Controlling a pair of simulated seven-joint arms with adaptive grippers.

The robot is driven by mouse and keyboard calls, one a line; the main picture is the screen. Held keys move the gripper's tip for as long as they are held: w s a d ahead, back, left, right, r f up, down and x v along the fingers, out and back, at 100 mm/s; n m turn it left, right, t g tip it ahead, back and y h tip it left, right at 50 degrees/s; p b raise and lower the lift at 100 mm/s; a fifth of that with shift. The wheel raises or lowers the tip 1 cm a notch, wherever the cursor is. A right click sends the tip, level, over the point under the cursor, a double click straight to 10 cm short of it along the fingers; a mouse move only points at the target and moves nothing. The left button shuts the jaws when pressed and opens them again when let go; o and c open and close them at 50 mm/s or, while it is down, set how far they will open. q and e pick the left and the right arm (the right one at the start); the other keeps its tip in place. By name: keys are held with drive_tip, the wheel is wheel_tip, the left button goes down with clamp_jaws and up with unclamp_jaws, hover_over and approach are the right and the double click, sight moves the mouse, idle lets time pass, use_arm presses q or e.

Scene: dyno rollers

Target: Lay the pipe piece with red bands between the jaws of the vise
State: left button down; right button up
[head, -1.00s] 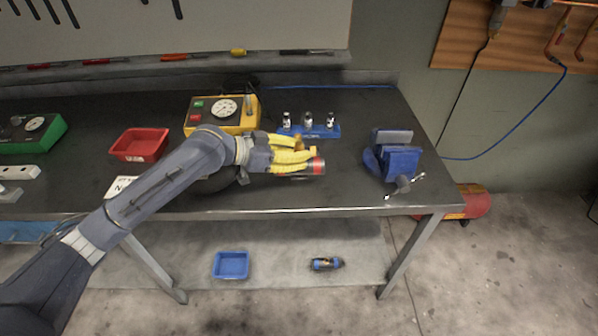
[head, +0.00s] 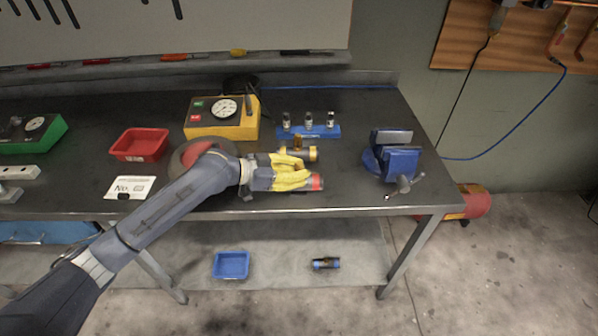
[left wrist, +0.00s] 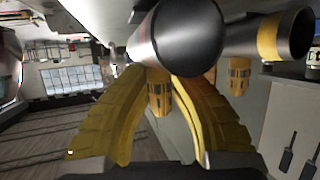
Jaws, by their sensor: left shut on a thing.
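The pipe piece with red bands (head: 317,182) is dark, with a red band at its right end in the head view. My left gripper (head: 292,180) has yellow fingers and is shut on it; the fingers hide much of it. It lies roughly level over the bench's front part; I cannot tell its height. In the left wrist view the held pipe (left wrist: 178,38) is a dark, round shape at the fingertips. The blue vise (head: 403,162) stands at the bench's right end, to the right of the gripper, with a gap between its jaws. My right gripper is not in view.
A yellow-banded pipe (head: 312,153) lies just behind the held one and shows in the left wrist view (left wrist: 268,38). A blue rack (head: 325,131) with small bottles, a yellow gauge box (head: 238,127) and a red tray (head: 126,146) stand farther back. Bench before the vise is clear.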

use_arm(q)
drive_tip(key=c, duration=1.3)
unclamp_jaws()
drive_tip(key=shift+f, duration=0.1)
drive_tip(key=shift+o, duration=0.2)
drive_tip(key=v, duration=1.2)
